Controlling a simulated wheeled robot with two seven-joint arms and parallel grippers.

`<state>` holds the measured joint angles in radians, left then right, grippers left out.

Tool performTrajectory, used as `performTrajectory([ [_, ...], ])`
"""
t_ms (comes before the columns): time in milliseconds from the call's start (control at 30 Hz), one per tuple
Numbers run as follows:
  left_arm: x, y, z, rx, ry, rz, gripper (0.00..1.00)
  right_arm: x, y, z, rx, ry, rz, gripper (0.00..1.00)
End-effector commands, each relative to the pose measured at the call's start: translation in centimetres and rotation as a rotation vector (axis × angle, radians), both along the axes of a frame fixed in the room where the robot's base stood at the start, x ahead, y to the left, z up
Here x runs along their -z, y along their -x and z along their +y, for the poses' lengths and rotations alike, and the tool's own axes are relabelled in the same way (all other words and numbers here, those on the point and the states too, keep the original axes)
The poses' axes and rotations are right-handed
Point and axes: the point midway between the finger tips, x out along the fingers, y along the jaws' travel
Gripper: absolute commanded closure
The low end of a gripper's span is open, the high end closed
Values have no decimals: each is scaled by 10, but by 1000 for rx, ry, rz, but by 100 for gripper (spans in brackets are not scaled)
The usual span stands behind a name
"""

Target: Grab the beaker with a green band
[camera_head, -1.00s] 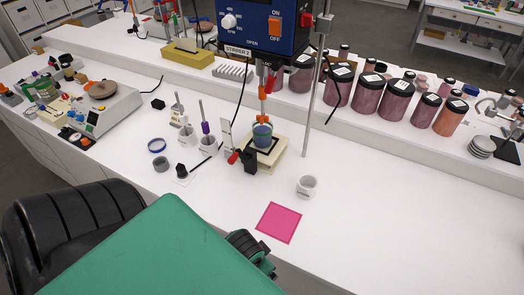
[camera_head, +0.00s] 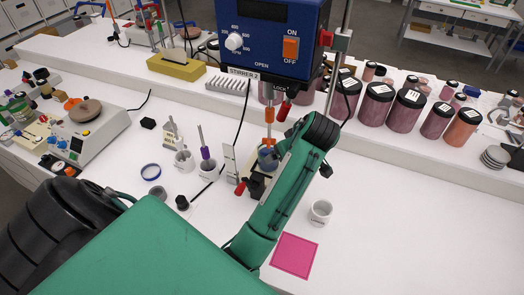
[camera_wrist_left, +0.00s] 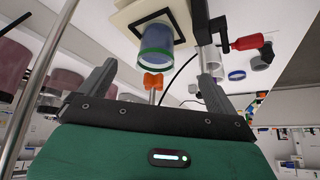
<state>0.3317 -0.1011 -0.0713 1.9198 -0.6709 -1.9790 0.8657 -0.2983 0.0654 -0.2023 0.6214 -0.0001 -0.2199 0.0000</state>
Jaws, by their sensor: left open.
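The beaker with a green band (camera_wrist_left: 157,38) stands on the cream stirrer base (camera_wrist_left: 122,17). In the head view the beaker (camera_head: 267,158) shows beside my green left arm, which partly covers it. My left gripper (camera_wrist_left: 155,72) is open and empty in the left wrist view. Its two fingers point toward the beaker, one on either side of it in the picture, and the beaker appears beyond their tips. In the head view my left arm hides the gripper. An orange stirrer coupling (camera_head: 269,116) hangs above the beaker. My right gripper is not in view.
The blue stirrer head (camera_head: 268,35) and its metal post (camera_head: 343,50) stand close to my arm. A red-handled clamp (camera_wrist_left: 245,43) is near the beaker. A white cup (camera_head: 320,213) and a pink mat (camera_head: 294,255) are at the front. Purple jars (camera_head: 405,110) line the back shelf.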

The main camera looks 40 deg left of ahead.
Motion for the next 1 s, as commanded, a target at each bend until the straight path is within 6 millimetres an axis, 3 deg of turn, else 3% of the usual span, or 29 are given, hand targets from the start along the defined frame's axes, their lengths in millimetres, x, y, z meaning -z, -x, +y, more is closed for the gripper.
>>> performTrajectory([
  [100,-15,-7,-1,-58,2,-23,6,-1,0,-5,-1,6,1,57],
  [200,-13,-10,3,-78,0,-26,6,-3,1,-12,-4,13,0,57],
  [600,45,-23,39,-78,-1,-25,6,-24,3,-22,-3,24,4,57],
  [800,54,-25,46,-77,1,-26,6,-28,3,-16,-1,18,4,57],
  [1000,67,-29,60,-77,-1,-24,6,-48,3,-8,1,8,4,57],
])
